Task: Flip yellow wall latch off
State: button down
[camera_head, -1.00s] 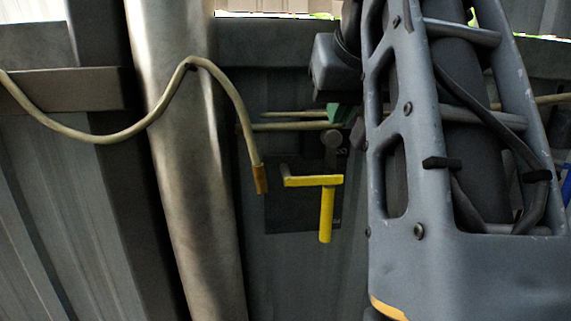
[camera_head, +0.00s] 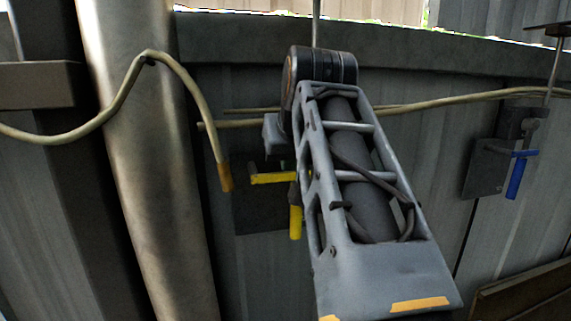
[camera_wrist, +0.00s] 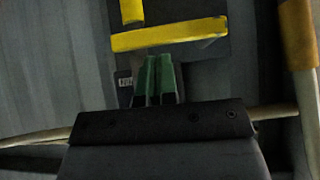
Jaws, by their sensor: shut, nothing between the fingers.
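The yellow latch (camera_head: 271,178) is on a dark plate on the grey corrugated wall, right of a thick metal pipe. It has a horizontal bar and a handle that hangs down; my arm partly covers its right side in the head view. In the wrist view its yellow bar (camera_wrist: 170,35) lies just beyond the fingertips, with the handle at the top left. My gripper (camera_wrist: 155,60) has green fingers closed together, with nothing between them. The tips are close to the bar; I cannot tell whether they touch it.
A blue-handled latch (camera_head: 517,176) is on the wall at the right. A thick metal pipe (camera_head: 150,150) stands at the left. A pale cable (camera_head: 95,122) with an orange end (camera_head: 225,177) loops over the pipe. A brown board (camera_head: 525,305) is at the lower right.

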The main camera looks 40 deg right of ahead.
jog(key=shift+f, duration=0.45)
jog(key=shift+f, duration=0.1)
jog(key=shift+s+d+f+b, duration=0.15)
jog(key=shift+d+f+b, duration=0.15)
jog(key=shift+b, duration=0.15)
jog(key=shift+a+r, duration=0.1)
jog(key=shift+r, duration=0.05)
jog(key=shift+r+p, duration=0.65)
jog(key=shift+p, duration=0.1)
jog(key=shift+r, duration=0.15)
